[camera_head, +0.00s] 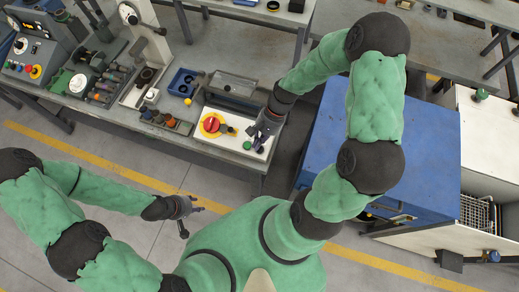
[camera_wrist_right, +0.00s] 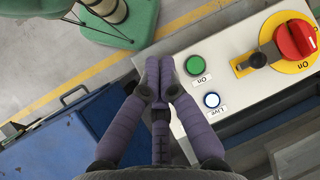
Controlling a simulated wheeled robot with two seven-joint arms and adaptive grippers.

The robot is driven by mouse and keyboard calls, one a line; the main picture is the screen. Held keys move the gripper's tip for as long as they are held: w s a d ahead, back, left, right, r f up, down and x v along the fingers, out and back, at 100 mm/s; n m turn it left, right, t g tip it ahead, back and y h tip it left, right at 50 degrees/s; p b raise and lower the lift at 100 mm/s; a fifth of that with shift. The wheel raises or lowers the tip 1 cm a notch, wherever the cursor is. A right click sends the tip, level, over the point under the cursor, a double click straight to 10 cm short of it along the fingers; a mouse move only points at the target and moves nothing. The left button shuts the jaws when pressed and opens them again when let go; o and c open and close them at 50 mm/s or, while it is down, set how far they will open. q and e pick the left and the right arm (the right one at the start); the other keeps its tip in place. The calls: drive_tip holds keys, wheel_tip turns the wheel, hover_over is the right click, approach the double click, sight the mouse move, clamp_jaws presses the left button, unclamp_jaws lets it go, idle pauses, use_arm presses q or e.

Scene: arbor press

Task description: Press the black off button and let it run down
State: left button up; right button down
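A pale control box (camera_head: 233,138) stands near the bench edge, and its top (camera_wrist_right: 228,104) fills the right of the wrist view. It carries a green button (camera_wrist_right: 194,65) labelled On, a white Live lamp (camera_wrist_right: 212,100) and a red rotary switch (camera_wrist_right: 295,39) on a yellow disc. A black knob-like piece (camera_wrist_right: 257,60) stands between the disc and the green button; its label is partly hidden. My right gripper (camera_wrist_right: 162,72) is shut and empty, its tips beside the green button, apart from the black piece. My left gripper (camera_head: 187,208) hangs over the floor; its fingers are unclear.
A blue cabinet (camera_head: 330,125) stands right of the bench. A grey tray (camera_head: 232,87) sits behind the control box, and a blue bin (camera_head: 183,82) and a small rack (camera_head: 165,120) sit to its left. The arbor press (camera_head: 132,65) is further left. Open floor lies before the bench.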

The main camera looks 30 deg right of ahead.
drive_tip(key=b, duration=0.4)
hover_over(260, 150)
drive_tip(key=f, duration=0.5)
drive_tip(key=shift+s+a+f, duration=0.2)
drive_tip(key=shift+a+f, duration=0.1)
drive_tip(key=shift+w+d+f+b, duration=0.2)
drive_tip(key=shift+f+b, duration=0.25)
drive_tip(key=shift+f, duration=0.2)
drive_tip(key=shift+f, duration=0.2)
drive_tip(key=shift+d+f, duration=0.1)
drive_tip(key=shift+f, duration=0.1)
drive_tip(key=shift+w+d+f+b, duration=0.1)
drive_tip(key=shift+f+b, duration=0.35)
drive_tip(key=shift+b, duration=0.1)
idle(0.7)
drive_tip(key=shift+r, duration=0.15)
drive_tip(key=shift+a+r+p, duration=0.2)
drive_tip(key=shift+r+p, duration=0.55)
drive_tip(key=shift+p, duration=0.05)
drive_tip(key=shift+r, duration=0.1)
